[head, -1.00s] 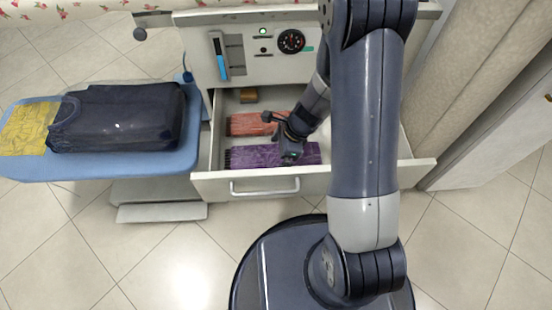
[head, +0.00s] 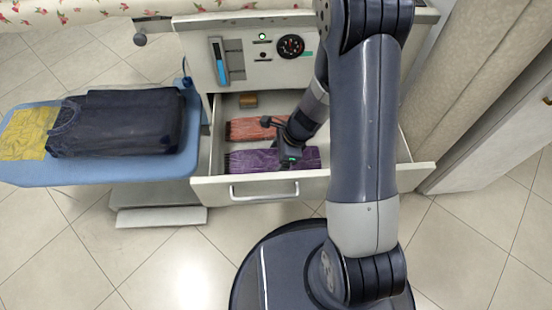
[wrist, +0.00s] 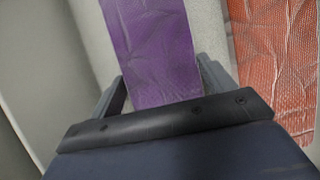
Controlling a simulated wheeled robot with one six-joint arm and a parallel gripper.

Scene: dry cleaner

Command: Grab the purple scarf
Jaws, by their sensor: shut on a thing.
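The purple scarf (head: 255,160) lies flat and folded along the front of the open drawer, with a dark fringe at its left end. My gripper (head: 290,158) reaches down into the drawer and is shut on the scarf toward its right part. In the wrist view the scarf (wrist: 152,45) runs between the two fingers (wrist: 160,90). In the head view the scarf still lies low in the drawer.
An orange-red scarf (head: 248,129) lies just behind, also in the wrist view (wrist: 275,60). A small brown block (head: 248,100) sits at the drawer's back. The drawer front (head: 350,185) and side walls enclose it. A blue ironing board (head: 100,172) with a dark folded garment (head: 115,120) stands left.

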